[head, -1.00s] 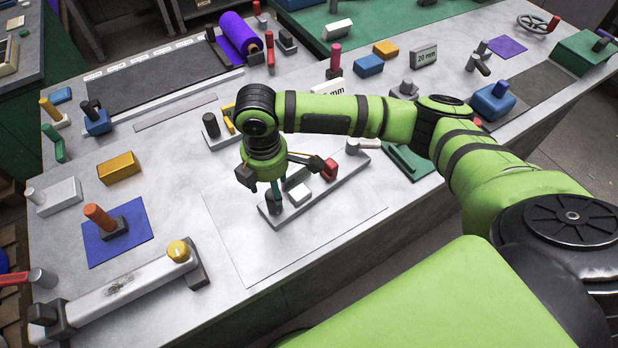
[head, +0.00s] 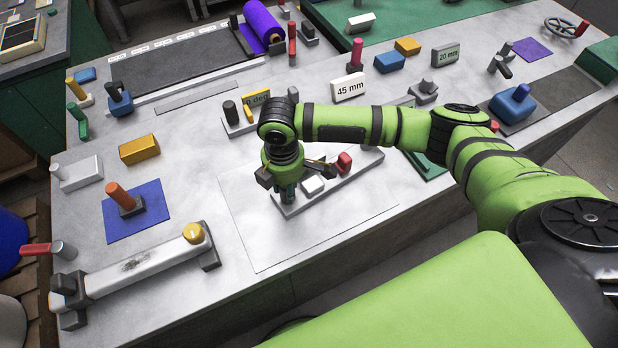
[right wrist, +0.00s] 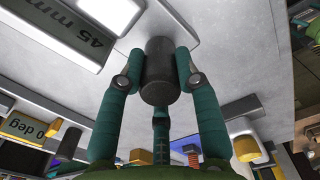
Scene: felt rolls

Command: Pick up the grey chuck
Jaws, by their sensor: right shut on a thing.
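The grey chuck (right wrist: 160,72) is a dark grey cylinder in the right wrist view. The teal fingers of my right gripper (head: 287,194) are closed around it, with fingertips against its sides. In the head view the gripper points down over the left end of a long grey base (head: 345,178). The chuck itself is mostly hidden there by the hand. I cannot tell whether it is clear of the base. My left gripper is not in view.
A "45 mm" sign (head: 349,88) stands behind my right arm. A blue mat (head: 150,222) with an orange post (head: 119,195) lies to the left. A white bar (head: 145,265) with a yellow knob (head: 193,232) is at front left. The pale sheet (head: 262,240) is bare in front.

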